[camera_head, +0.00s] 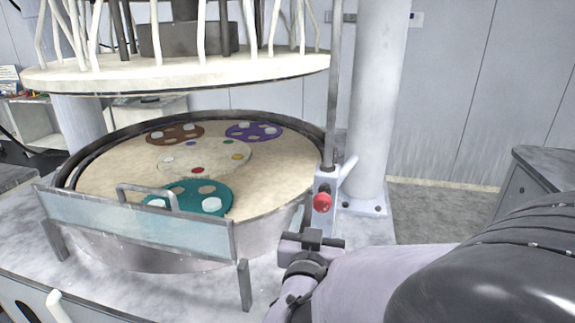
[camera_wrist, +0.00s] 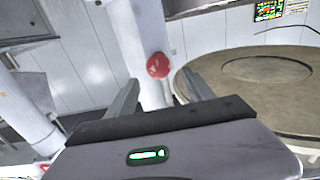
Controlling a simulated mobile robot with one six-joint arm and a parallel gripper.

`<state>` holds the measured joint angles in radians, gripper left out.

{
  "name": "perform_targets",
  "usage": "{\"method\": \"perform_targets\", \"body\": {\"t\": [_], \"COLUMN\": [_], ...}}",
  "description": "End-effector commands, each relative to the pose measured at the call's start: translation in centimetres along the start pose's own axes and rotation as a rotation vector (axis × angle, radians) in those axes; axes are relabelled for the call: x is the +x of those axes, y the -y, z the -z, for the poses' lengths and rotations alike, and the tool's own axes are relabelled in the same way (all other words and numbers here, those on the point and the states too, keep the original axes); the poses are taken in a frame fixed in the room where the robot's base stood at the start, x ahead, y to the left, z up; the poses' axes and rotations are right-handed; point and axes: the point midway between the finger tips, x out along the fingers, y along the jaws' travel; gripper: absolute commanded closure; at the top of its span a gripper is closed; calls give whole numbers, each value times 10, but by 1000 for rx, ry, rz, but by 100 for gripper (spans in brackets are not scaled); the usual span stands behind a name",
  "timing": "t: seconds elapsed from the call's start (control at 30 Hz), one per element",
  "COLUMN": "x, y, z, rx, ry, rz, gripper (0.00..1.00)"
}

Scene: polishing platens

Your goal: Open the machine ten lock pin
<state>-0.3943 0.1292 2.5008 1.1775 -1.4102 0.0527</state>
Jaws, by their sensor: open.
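The lock pin shows as a red round knob (camera_head: 322,202) on a pale bracket (camera_head: 324,181) at the foot of a thin upright rod, right of the machine's round basin (camera_head: 285,225). In the wrist view the red knob (camera_wrist: 158,66) lies ahead, in the gap between my fingers. My gripper (camera_head: 313,238) is just below the knob in the head view, with its fingers towards it. In the wrist view my gripper (camera_wrist: 160,77) is open and empty. The exact distance from fingers to knob is hard to tell.
A thick white column (camera_head: 372,110) stands right behind the bracket. A clear guard (camera_head: 140,225) fronts the basin. A round upper plate (camera_head: 180,70) hangs above. Teal (camera_head: 215,189), brown (camera_head: 175,133) and purple (camera_head: 254,131) carriers lie in the basin. A grey cabinet (camera_head: 540,185) is at right.

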Motion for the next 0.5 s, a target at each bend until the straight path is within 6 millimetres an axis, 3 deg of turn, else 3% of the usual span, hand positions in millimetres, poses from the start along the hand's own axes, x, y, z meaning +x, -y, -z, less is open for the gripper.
{"method": "perform_targets", "body": {"t": [0.23,0.5], "x": [61,92], "y": [-2,-1], "z": [-8,-7], "rx": [0,0], "ry": [3,3], "rz": [-4,-2], "gripper": [39,39]}}
